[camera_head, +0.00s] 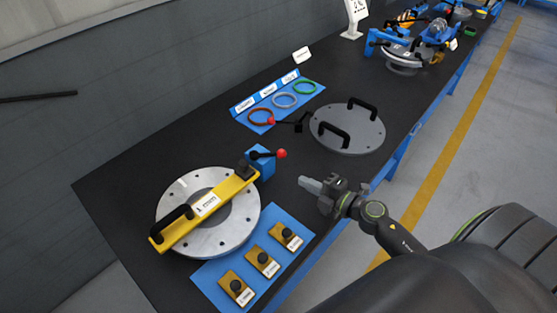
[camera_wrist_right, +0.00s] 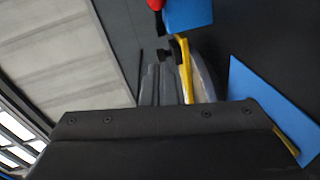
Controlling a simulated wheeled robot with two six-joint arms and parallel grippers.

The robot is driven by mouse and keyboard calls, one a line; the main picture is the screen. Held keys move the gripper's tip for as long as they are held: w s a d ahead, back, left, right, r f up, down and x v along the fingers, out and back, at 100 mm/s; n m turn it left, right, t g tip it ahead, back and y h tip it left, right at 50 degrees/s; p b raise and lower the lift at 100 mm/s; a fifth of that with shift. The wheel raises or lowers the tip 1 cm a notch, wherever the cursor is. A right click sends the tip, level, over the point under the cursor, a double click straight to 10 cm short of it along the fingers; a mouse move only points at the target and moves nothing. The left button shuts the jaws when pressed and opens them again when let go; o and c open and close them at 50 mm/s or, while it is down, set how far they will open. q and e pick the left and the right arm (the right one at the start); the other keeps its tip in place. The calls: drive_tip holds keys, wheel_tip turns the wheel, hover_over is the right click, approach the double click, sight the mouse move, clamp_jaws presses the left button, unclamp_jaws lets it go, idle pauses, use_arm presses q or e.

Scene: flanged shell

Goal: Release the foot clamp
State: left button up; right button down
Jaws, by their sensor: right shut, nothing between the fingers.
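A blue block clamp (camera_head: 260,163) with a black lever and a red ball knob (camera_head: 281,154) stands at the far right end of a yellow bar (camera_head: 207,207). The bar lies across a round grey metal flange (camera_head: 178,196) on the black table. My right gripper (camera_head: 304,182) is shut and empty, to the right of the blue block and apart from it, pointing left. In the right wrist view, the blue block (camera_wrist_right: 190,14) and red knob (camera_wrist_right: 155,4) show at the top, with the yellow bar (camera_wrist_right: 184,65) below. My left gripper is out of view.
A blue mat (camera_head: 210,282) with several labelled plates lies in front of the flange. A blue board with colored rings (camera_head: 284,100), a second red-knobbed lever (camera_head: 298,123) and a round grey lid (camera_head: 365,136) with two black handles lie behind. Bare table surrounds the gripper's left.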

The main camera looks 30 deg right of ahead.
drive_tip(key=p, duration=0.2)
approach(269, 156)
drive_tip(key=w+a, duration=0.2)
drive_tip(key=a, duration=0.2)
drive_tip(key=shift+w+d+f+b, duration=0.15)
drive_tip(key=shift+w+d+b, duration=0.3)
drive_tip(key=shift+w, duration=0.45)
drive_tip(key=shift+w+d+f+b, duration=0.2)
drive_tip(key=shift+w+d, duration=0.3)
drive_tip(key=shift+w, duration=0.4)
